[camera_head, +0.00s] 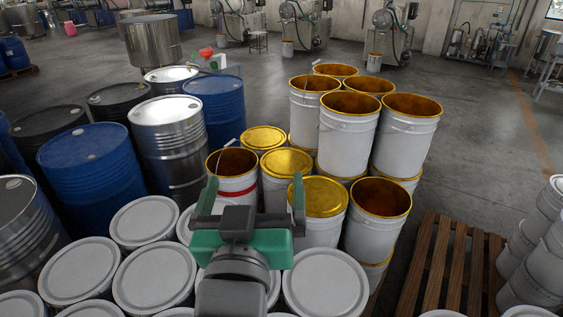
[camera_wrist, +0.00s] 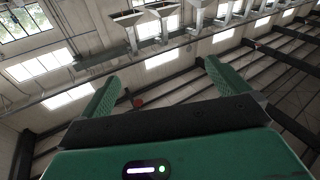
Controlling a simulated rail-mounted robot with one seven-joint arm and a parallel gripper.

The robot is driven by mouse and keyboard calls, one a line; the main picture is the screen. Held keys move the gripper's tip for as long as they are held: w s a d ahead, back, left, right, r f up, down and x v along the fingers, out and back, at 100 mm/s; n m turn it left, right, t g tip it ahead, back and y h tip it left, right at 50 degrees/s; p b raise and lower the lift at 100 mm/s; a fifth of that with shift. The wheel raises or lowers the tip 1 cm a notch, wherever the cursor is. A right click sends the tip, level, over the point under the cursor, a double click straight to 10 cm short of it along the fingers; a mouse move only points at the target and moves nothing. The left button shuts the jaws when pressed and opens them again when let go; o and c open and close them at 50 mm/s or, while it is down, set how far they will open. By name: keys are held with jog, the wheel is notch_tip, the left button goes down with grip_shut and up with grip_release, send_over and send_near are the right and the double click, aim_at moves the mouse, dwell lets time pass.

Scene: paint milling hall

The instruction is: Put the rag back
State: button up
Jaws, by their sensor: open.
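I cannot make out a rag for certain in either view. My gripper (camera_head: 252,192) is open, its two green fingers wide apart with nothing seen between them. In the head view it is in front of a white pail with a red band (camera_head: 238,186), which has an amber inside and a thin stick or handle at its rim. In the wrist view my gripper (camera_wrist: 160,75) faces the hall's upper wall, windows and roof beams, with no work surface in sight.
White-lidded pails (camera_head: 155,275) crowd around my arm. Open white pails (camera_head: 347,135) are stacked behind to the right. Blue drums (camera_head: 92,165) and steel drums stand left. A wooden pallet (camera_head: 450,270) lies right. A small stand with red items (camera_head: 206,53) is farther back. Open floor lies beyond.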

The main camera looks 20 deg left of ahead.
jog(key=s+d+r+m+t+h, duration=0.2)
jog(key=s+d+r+t+h, duration=0.1)
jog(key=d+r, duration=0.4)
jog(key=s+d+r+m+t+h, duration=0.2)
jog(key=s+d+r, duration=0.4)
jog(key=d, duration=0.3)
jog(key=shift+s+d+r+m+t+h, duration=0.3)
jog(key=shift+t+h, duration=0.2)
jog(key=shift+t, duration=0.4)
jog(key=shift+r, duration=0.1)
